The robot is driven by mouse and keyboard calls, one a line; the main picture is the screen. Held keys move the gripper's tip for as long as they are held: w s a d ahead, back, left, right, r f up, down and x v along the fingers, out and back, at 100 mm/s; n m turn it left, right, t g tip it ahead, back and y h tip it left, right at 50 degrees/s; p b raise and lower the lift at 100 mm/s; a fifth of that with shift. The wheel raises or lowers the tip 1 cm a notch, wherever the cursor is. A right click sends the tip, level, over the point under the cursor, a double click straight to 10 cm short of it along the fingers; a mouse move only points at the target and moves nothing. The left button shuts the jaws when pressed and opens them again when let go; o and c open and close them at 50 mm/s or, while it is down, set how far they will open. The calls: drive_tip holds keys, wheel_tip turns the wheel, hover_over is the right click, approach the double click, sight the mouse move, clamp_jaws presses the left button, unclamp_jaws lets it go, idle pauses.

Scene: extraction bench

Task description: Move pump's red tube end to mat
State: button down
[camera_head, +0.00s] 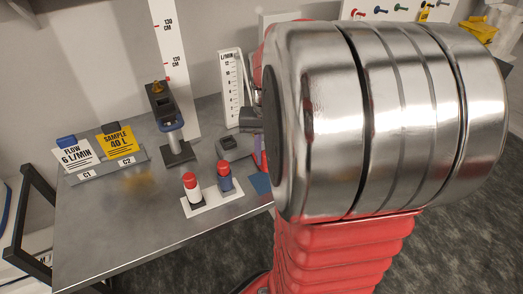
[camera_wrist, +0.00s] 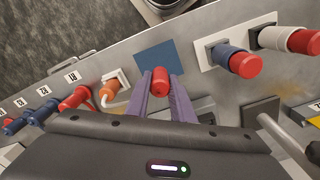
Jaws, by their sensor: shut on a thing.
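In the wrist view, my gripper (camera_wrist: 160,86) has its purple fingers closed around a red cylindrical end (camera_wrist: 160,76), which I take to be the pump's red tube end. It appears just in front of or above the blue mat (camera_wrist: 151,56); whether it touches the mat I cannot tell. The mat also shows at the bench edge in the head view (camera_head: 260,184), partly covered by my arm. I cannot see a tube leading from the red end.
Right of the mat in the wrist view, a white plate holds a blue red-capped cylinder (camera_wrist: 238,61) and a white red-capped one (camera_wrist: 283,39). Left of it are an orange part in a white holder (camera_wrist: 109,89) and a red piece (camera_wrist: 76,98). The head view shows a stand (camera_head: 173,125).

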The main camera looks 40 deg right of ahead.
drive_tip(key=shift+f, duration=2.15)
drive_tip(key=shift+f, duration=0.35)
drive_tip(key=c, duration=1.5)
unclamp_jaws()
drive_tip(key=shift+o, duration=0.2)
drive_tip(key=shift+r, duration=0.15)
wheel_tip(320, 180, up, 14)
drive_tip(key=shift+f, duration=0.25)
